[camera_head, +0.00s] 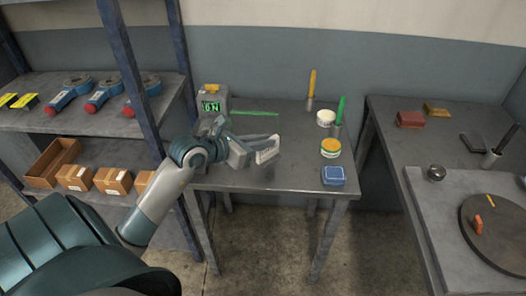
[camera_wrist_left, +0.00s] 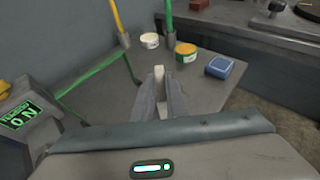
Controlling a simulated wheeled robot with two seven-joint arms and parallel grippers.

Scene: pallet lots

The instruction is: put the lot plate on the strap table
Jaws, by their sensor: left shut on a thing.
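My left gripper (camera_head: 257,153) reaches over the grey metal table (camera_head: 296,178) in the middle, which I take to be the strap table. It is shut on a small pale piece, seemingly the lot plate (camera_head: 268,149), held above the tabletop. In the left wrist view the plate (camera_wrist_left: 159,76) shows as a narrow cream edge between the two fingers (camera_wrist_left: 163,95); most of it is hidden. Whether it touches the table I cannot tell. My right gripper is not in view.
A display box (camera_head: 211,105) and green strip (camera_head: 255,113) are at the table's back left. White tub (camera_head: 326,118), orange-lidded tub (camera_head: 331,148) and blue box (camera_head: 333,175) stand right. Shelves (camera_head: 95,125) are left; another bench (camera_head: 440,205) is right. The front middle is clear.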

